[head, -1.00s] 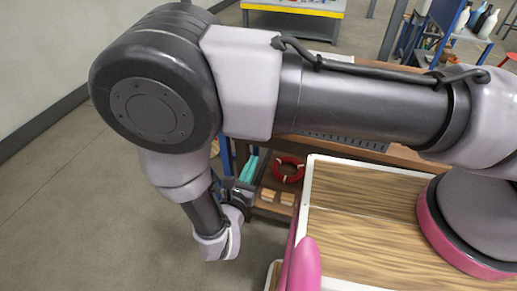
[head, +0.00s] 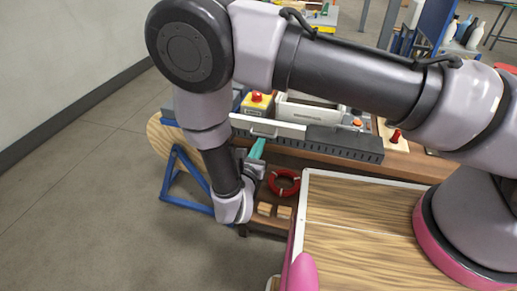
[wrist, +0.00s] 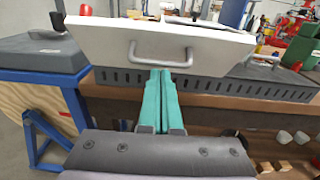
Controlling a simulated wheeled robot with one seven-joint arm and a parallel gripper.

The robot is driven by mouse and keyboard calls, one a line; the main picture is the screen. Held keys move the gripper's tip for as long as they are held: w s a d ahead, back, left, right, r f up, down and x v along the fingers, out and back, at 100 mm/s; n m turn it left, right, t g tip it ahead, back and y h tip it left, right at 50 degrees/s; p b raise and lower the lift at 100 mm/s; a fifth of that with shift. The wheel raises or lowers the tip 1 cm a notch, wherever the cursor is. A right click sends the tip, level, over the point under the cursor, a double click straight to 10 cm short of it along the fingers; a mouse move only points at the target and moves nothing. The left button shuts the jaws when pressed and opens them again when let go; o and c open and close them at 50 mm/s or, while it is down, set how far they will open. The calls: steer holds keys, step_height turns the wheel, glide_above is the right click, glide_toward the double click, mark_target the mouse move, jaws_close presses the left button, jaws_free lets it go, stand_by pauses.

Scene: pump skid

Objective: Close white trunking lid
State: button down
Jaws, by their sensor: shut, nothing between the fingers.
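The white trunking lid (head: 285,129) shows in the head view as a long white panel along the front of a dark slotted base (head: 345,145). In the wrist view the lid (wrist: 90,45) spans the top and carries a grey bar handle (wrist: 160,62). My gripper (wrist: 160,72) has teal fingers pressed together, with nothing between them. Its tips appear just below the handle, near the lid's lower edge; I cannot tell whether they touch. In the head view my gripper (head: 258,145) is just below the lid, partly hidden by my wrist.
Behind the lid are a yellow box with a red button (head: 257,100) and a white open-topped housing (head: 305,110). A red ring (head: 284,182) and wooden blocks (head: 275,210) lie on the lower shelf. A blue frame (head: 185,180) stands left. Floor at left is clear.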

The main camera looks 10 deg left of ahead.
steer(key=shift+w+r+g, duration=0.1)
steer(key=shift+r+g, duration=0.25)
steer(key=shift+g, duration=0.05)
